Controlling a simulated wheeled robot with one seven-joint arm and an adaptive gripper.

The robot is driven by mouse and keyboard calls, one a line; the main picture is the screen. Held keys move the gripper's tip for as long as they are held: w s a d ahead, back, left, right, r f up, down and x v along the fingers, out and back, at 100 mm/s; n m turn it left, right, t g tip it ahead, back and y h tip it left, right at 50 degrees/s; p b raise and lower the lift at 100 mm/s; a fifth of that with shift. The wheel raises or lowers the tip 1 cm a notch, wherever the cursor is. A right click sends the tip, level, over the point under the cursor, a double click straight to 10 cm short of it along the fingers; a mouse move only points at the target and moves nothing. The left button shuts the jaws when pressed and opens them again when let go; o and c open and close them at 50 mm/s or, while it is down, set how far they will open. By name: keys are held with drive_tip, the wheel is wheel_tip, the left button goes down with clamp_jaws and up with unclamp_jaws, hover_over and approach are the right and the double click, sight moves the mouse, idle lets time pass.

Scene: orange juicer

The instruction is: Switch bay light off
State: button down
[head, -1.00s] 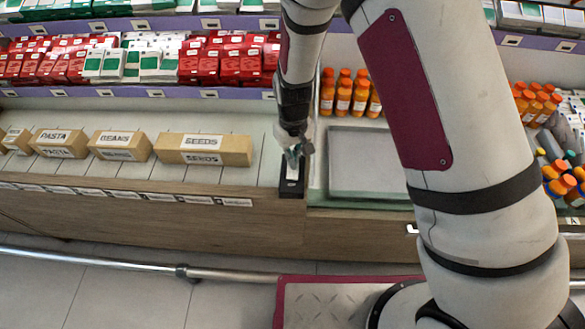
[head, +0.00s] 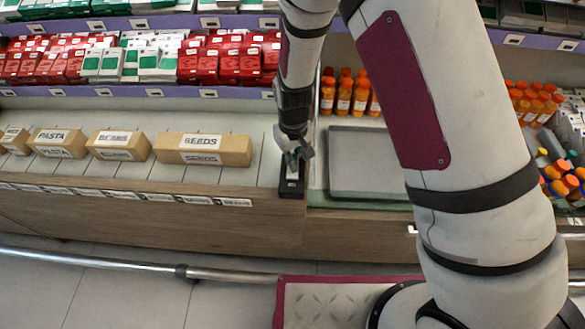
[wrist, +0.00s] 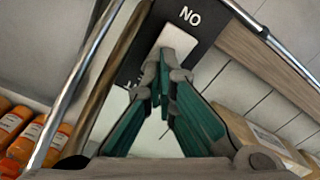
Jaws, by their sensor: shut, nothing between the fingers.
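The bay light switch (head: 291,187) is a black box with a pale rocker on the counter's front edge. In the wrist view, the black switch plate (wrist: 190,16) shows the letters of "ON" upside down, and its white rocker (wrist: 178,42) lies just beyond my fingertips. My gripper (head: 297,158), with green fingers in the wrist view (wrist: 163,84), is shut and empty over the switch. The fingers hide part of the plate and its other label. I cannot tell whether the tips touch the rocker.
Labelled boxes, including a seeds box (head: 203,149), stand on the counter to the left. A grey tray (head: 366,190) and orange bottles (head: 345,96) are in the bay to the right. A metal rail (head: 90,257) runs along the front.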

drive_tip(key=shift+r+p, duration=1.7)
drive_tip(key=shift+r, duration=1.75)
